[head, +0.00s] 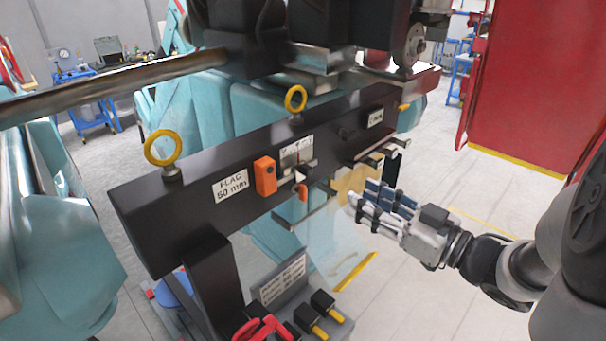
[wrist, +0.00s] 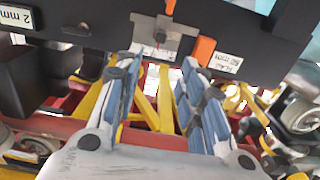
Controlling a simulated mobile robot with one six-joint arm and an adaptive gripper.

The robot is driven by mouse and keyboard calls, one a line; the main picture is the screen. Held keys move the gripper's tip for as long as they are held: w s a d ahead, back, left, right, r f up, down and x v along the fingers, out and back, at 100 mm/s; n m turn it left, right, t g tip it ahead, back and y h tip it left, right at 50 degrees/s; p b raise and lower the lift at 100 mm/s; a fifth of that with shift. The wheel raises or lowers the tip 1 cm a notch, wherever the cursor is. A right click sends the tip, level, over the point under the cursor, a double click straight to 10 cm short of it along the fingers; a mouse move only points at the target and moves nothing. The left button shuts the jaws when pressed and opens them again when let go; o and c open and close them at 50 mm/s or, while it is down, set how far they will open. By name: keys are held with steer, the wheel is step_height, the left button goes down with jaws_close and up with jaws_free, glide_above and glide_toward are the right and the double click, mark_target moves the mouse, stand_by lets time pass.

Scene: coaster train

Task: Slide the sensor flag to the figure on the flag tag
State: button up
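The flag tag (head: 230,186) on the dark beam reads "FLAG 50 mm"; it also shows in the wrist view (wrist: 225,62). Right of it in the head view is an orange block (head: 265,176), then a small scale plate (head: 291,156). A grey metal piece, apparently the sensor flag (head: 300,174), sits below the scale; in the wrist view it is a grey plate (wrist: 150,29) with a dark pointer. Its exact reading is too small to tell. My gripper (head: 360,193) is open and empty, apart from the flag, its blue-padded fingers (wrist: 160,63) pointing at the beam.
Yellow lifting rings (head: 163,148) stand on the beam. A clear panel (head: 335,240) hangs below it, left of my gripper. Another tag (head: 375,118) sits at the beam's right end. A stand with a red handle (head: 262,329) and black-yellow parts is below.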

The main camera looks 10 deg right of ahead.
mark_target(310, 170)
steer(key=x, duration=1.5)
steer(key=shift+b, duration=0.4)
jaws_close()
